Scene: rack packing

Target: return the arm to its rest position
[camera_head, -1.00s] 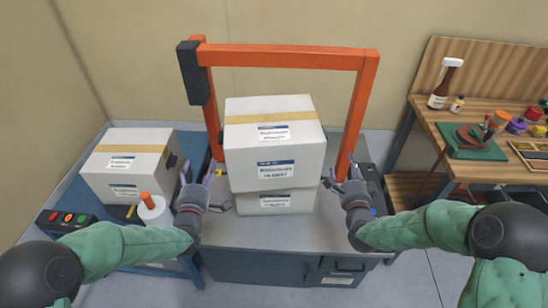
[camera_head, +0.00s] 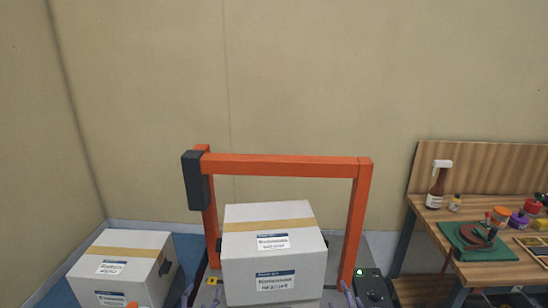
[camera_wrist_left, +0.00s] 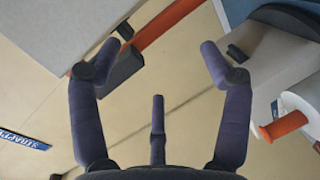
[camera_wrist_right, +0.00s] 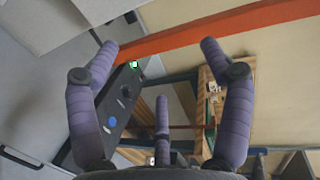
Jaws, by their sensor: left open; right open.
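My left gripper (camera_wrist_left: 160,65) is open in the left wrist view, with nothing between its fingers. In the head view only its fingertips (camera_head: 195,292) show at the bottom edge, left of the cardboard box. My right gripper (camera_wrist_right: 158,65) is open and empty in the right wrist view. In the head view its fingertips (camera_head: 351,296) show at the bottom edge, right of the box. A white box with brown tape (camera_head: 270,262) stands between the two grippers under the orange frame. The grippers look apart from it. My arms are otherwise out of the head view.
The orange frame (camera_head: 285,166) with a black block (camera_head: 197,180) arches behind the box. Another taped box (camera_head: 120,268) stands at the left. A control panel (camera_head: 371,284) is right of the frame. A wooden bench (camera_head: 490,245) with bottles and jars stands at the right.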

